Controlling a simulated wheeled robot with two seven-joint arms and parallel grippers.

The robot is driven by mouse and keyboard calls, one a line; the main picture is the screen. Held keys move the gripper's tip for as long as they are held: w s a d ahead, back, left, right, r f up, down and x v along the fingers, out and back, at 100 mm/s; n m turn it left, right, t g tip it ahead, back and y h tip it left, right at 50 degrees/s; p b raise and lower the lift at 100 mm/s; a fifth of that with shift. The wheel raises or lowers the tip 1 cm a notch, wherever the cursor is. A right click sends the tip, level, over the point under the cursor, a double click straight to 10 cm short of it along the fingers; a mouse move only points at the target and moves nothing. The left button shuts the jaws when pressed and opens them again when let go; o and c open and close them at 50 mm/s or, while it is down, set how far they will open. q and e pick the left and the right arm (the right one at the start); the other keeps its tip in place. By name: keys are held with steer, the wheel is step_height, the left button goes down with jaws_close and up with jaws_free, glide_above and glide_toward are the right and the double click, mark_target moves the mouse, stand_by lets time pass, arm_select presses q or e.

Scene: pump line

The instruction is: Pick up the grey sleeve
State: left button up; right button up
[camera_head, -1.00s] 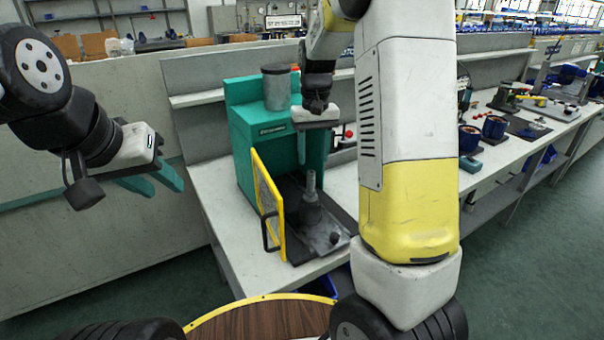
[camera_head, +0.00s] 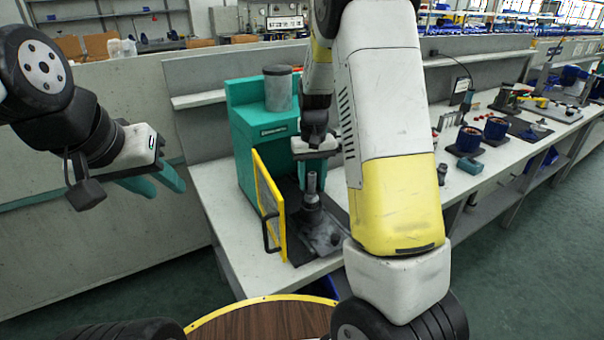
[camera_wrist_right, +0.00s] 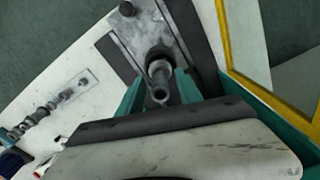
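A grey sleeve (camera_head: 311,184) stands upright on the dark fixture in the green press; it also shows end-on, with its round hole, in the right wrist view (camera_wrist_right: 160,82). My right gripper (camera_head: 311,176) points down from above at the sleeve. In the right wrist view its two teal fingers (camera_wrist_right: 160,88) are apart, one on each side of the sleeve, with a gap visible. My left gripper (camera_head: 160,183) is at the far left, away from the bench, with its teal fingers apart and empty.
The green press (camera_head: 250,135) has a grey cylinder (camera_head: 278,88) on top. Its yellow-framed guard door (camera_head: 270,205) stands open left of the fixture. Motor parts (camera_head: 468,141) and tools lie along the bench to the right. White bench top (camera_head: 215,195) is clear left of the press.

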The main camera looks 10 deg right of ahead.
mark_target(312, 177)
jaws_close()
steer(key=shift+r, duration=0.1)
step_height(312, 177, up, 18)
stand_by(0.6)
